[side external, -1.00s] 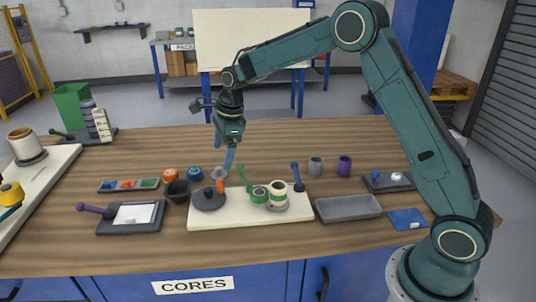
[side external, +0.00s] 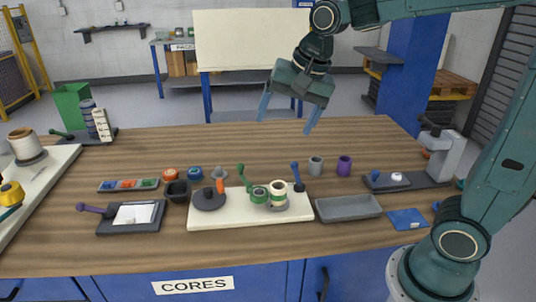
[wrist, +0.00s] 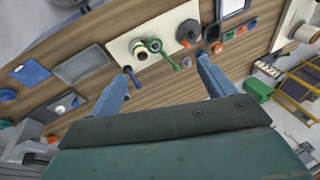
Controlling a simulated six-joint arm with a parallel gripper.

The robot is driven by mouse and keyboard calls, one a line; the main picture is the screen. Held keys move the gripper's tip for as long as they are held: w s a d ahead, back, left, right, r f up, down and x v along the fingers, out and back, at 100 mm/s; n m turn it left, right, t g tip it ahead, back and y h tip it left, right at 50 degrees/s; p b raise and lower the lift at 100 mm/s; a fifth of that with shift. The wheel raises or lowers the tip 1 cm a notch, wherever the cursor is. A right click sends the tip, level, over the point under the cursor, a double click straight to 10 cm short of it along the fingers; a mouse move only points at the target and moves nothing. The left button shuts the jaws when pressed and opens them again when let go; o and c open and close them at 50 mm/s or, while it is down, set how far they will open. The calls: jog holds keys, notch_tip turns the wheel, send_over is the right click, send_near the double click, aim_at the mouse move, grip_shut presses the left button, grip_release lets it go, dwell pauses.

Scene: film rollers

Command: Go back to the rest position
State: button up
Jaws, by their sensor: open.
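My gripper (side external: 288,128) is open and empty. It is raised above the back edge of the wooden table (side external: 260,140), with its two blue fingers spread and pointing down. In the wrist view the open fingers (wrist: 160,85) reach toward the table, with nothing between them but bare wood. The cream board (side external: 240,215) lies below and in front of my gripper. It carries a dark round disc with an orange post (side external: 209,198), green-and-cream rollers (side external: 277,193) and green and blue handles.
A grey tray (side external: 348,208), a blue mat (side external: 408,219) and a grey stand (side external: 445,158) are on the right. Grey and purple cups (side external: 344,166) stand behind the tray. A colour-sectioned tray (side external: 128,185) and a purple-handled pad (side external: 132,216) are on the left. The table's back middle is clear.

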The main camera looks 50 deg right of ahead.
jog(key=s+f+n+t, duration=0.1)
jog(key=s+n, duration=0.9)
jog(key=s, duration=0.7)
jog(key=shift+s+d+f+n+h, duration=0.3)
jog(key=shift+d+f, duration=0.05)
jog(key=shift+f, duration=0.05)
